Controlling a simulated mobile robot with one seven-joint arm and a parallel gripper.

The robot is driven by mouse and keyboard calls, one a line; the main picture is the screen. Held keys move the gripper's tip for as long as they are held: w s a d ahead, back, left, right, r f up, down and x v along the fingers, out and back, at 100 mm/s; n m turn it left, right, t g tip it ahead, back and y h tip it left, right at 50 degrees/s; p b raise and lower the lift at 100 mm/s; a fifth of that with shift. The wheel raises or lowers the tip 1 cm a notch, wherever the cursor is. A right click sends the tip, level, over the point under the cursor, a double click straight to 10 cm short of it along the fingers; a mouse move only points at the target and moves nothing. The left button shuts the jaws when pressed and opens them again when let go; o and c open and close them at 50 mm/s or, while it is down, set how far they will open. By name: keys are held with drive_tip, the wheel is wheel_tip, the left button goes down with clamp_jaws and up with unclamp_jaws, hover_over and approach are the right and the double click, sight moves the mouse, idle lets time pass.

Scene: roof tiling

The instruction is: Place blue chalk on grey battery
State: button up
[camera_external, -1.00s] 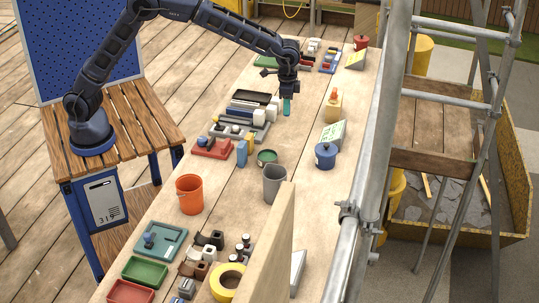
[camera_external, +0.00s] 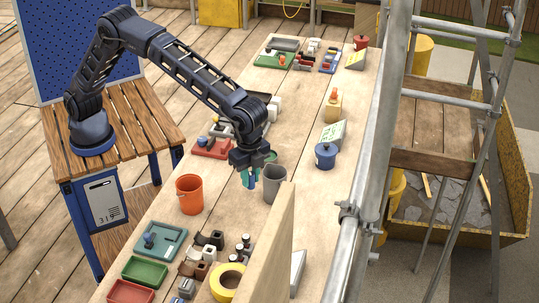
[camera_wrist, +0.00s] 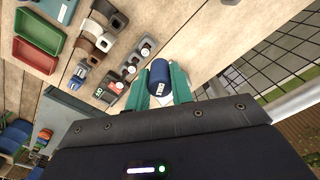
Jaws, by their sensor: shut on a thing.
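My gripper (camera_external: 249,180) hangs above the table in front of the grey bucket. It is shut on a dark blue cylinder with a white label, which I take for the blue chalk (camera_wrist: 160,82); it sits between the teal fingers in the wrist view. In the external view the fingers mostly hide it. A small grey block (camera_external: 187,287) at the near end may be the grey battery; I cannot tell for certain. It lies apart from my gripper, near brown, black and white blocks (camera_external: 211,254).
An orange bucket (camera_external: 189,195) stands left of my gripper and a grey bucket (camera_external: 274,186) right of it. An upright board (camera_external: 283,250) stands there.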

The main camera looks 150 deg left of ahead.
drive_tip(key=w+d+r+m, duration=0.1)
drive_tip(key=w+d+m, duration=0.15)
drive_tip(key=d, duration=0.45)
drive_tip(key=w+d+m, duration=0.1)
drive_tip(key=w+d, duration=0.3)
drive_tip(key=d, duration=0.3)
drive_tip(key=m, duration=0.2)
hover_over(185, 283)
wheel_tip(185, 283, down, 19)
drive_tip(key=shift+f, duration=0.15)
drive_tip(key=o, duration=0.9)
drive_tip(key=shift+o, duration=0.2)
